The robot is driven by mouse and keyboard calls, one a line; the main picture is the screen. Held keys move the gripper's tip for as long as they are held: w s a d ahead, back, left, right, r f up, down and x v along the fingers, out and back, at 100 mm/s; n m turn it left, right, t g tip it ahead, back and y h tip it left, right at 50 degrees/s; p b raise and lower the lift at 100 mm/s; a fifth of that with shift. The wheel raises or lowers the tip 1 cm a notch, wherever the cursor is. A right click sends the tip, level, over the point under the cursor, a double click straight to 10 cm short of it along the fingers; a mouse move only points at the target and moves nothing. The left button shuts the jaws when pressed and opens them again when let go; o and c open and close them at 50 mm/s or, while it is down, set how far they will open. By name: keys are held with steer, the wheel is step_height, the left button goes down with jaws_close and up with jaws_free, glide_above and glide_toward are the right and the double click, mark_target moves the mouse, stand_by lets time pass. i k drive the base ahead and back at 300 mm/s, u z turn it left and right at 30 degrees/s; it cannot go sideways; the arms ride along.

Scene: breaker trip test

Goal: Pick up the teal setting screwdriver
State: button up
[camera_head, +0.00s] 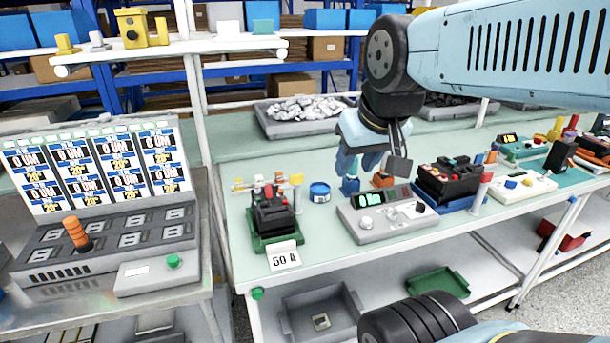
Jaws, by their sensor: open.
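I cannot make out the teal setting screwdriver for certain. A small blue upright piece (350,184) stands on the bench just below my gripper, and I cannot tell whether it is the screwdriver. My gripper (360,166) points down over the middle of the bench, behind the grey test unit (372,226) with its green display. Its jaws are open, and I see nothing held between them. Part of the area behind the jaws is hidden by the gripper itself.
A black breaker on a green base (265,241) stands left, with a "50 A" card (284,257) in front. A blue tin (319,192) and an orange-brown block (382,180) are near my gripper. Right, a black unit (447,184) sits in a blue tray. An overhead shelf (170,47) runs upper left.

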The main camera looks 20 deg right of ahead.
mark_target(352, 174)
steer(key=k, duration=1.25)
steer(key=z, duration=0.55)
steer(key=i, duration=0.75)
steer(key=z, duration=0.5)
steer(key=i, duration=0.8)
steer(key=u, duration=0.5)
